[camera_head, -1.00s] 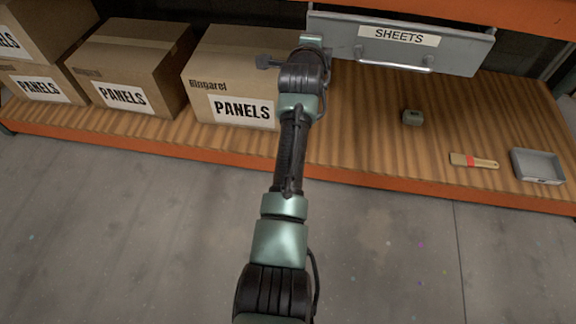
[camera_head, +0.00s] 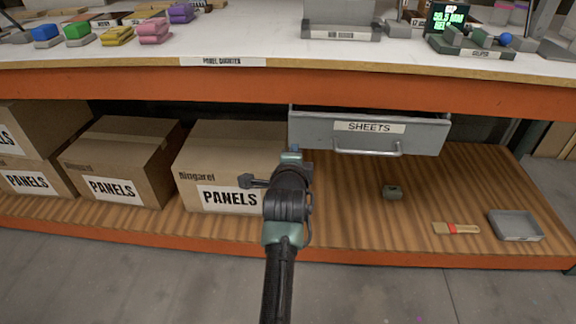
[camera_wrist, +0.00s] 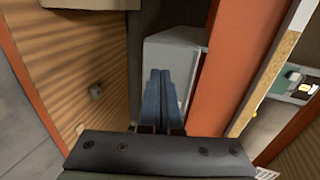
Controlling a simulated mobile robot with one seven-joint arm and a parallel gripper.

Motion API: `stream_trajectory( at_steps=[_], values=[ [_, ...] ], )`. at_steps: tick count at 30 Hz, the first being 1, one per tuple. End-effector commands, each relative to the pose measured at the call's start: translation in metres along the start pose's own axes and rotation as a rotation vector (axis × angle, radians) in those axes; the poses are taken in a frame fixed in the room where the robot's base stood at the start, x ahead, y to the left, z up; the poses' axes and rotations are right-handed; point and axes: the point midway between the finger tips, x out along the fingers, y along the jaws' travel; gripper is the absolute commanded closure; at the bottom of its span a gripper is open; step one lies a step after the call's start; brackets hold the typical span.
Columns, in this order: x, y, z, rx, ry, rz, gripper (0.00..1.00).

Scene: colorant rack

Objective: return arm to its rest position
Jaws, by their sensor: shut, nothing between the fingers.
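My arm reaches up from the bottom of the head view, in front of the shelving. My gripper (camera_wrist: 157,90) shows in the wrist view with its two blue-grey fingers together and nothing between them. In the head view the wrist hides most of the fingers; only a small tip shows near the drawer's left end. The grey drawer labelled SHEETS (camera_head: 430,133) hangs under the counter, pulled out. It also shows in the wrist view (camera_wrist: 180,48), beyond the fingers. I cannot tell the exact gap between the fingers and the drawer.
Cardboard PANELS boxes (camera_head: 228,150) stand on the lower wooden shelf, left of my wrist. The orange counter edge (camera_head: 150,86) runs above. Floor in front is clear.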

Motion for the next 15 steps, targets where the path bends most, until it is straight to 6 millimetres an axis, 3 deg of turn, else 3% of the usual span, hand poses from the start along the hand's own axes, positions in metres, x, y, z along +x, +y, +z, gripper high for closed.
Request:
stream_trajectory(
  at_steps=[6,15],
  values=[
    [-0.037,-0.001,0.001,-0.001,-0.001,0.002,1.00],
    [-0.065,0.000,0.000,0.000,0.000,0.002,1.00]
  ],
)
